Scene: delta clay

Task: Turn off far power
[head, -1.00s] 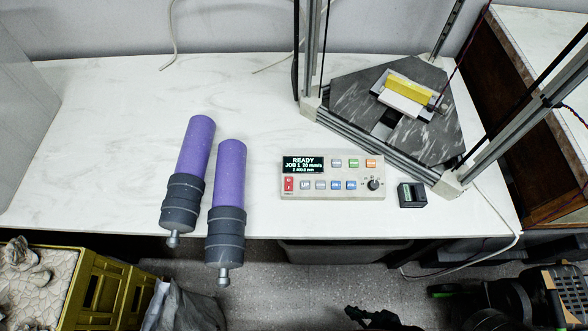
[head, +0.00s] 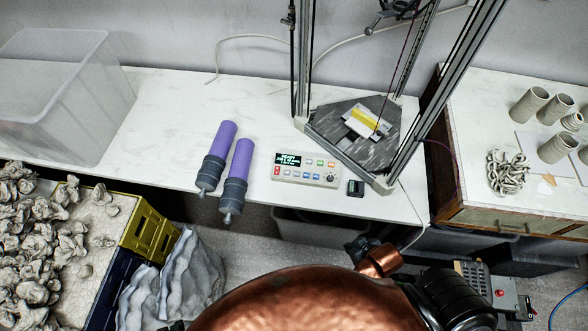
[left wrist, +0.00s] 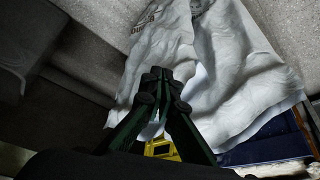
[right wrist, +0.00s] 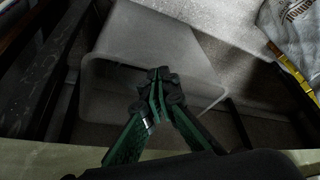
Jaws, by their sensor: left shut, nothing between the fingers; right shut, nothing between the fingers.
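A pale control panel (head: 298,168) lies on the white table in front of the delta machine. It has a lit dark screen (head: 288,160), coloured buttons, a dark knob (head: 330,177) and a red switch (head: 277,171) at its left end; the switch's position is too small to tell. My left gripper (left wrist: 158,78) is shut and empty, seen over a grey-white sack in the left wrist view. My right gripper (right wrist: 160,80) is shut and empty, above a translucent bin in the right wrist view. Both grippers are away from the panel.
The delta machine's grey base (head: 330,125) carries a yellow-topped block. Two purple-and-grey cylinders (head: 238,165) lie left of the panel, and a small black box (head: 355,188) sits right of it. A grey box with a red button (head: 500,293) stands low at the right.

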